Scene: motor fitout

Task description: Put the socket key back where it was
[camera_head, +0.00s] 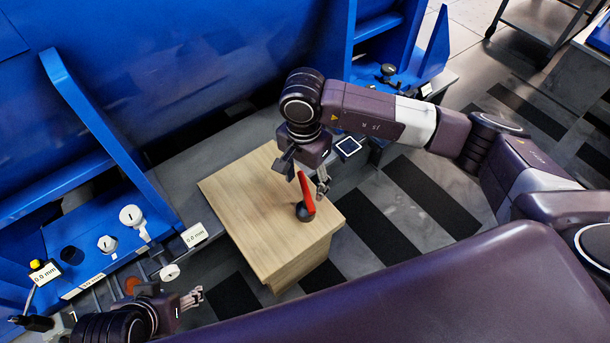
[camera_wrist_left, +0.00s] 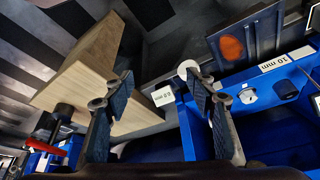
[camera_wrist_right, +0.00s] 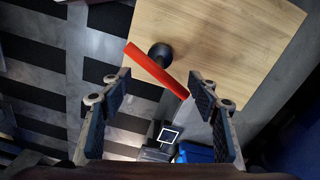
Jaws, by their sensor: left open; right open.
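The socket key, with a red bar handle (camera_head: 306,196) and a dark round socket end (camera_wrist_right: 160,54), stands on the wooden block (camera_head: 245,207). In the right wrist view its handle (camera_wrist_right: 155,70) runs slantwise just beyond the fingertips. My right gripper (camera_head: 308,182) is open above the block, close to the handle; the jaws are not closed on it. In the right wrist view the fingers (camera_wrist_right: 158,90) are spread wide. My left gripper (camera_head: 191,297) is open and empty at the lower left, beside the blue fixture; its spread fingers show in the left wrist view (camera_wrist_left: 162,95).
The left wrist view shows a "10 mm" label (camera_wrist_left: 276,63). Striped floor (camera_head: 405,200) lies right of the block.

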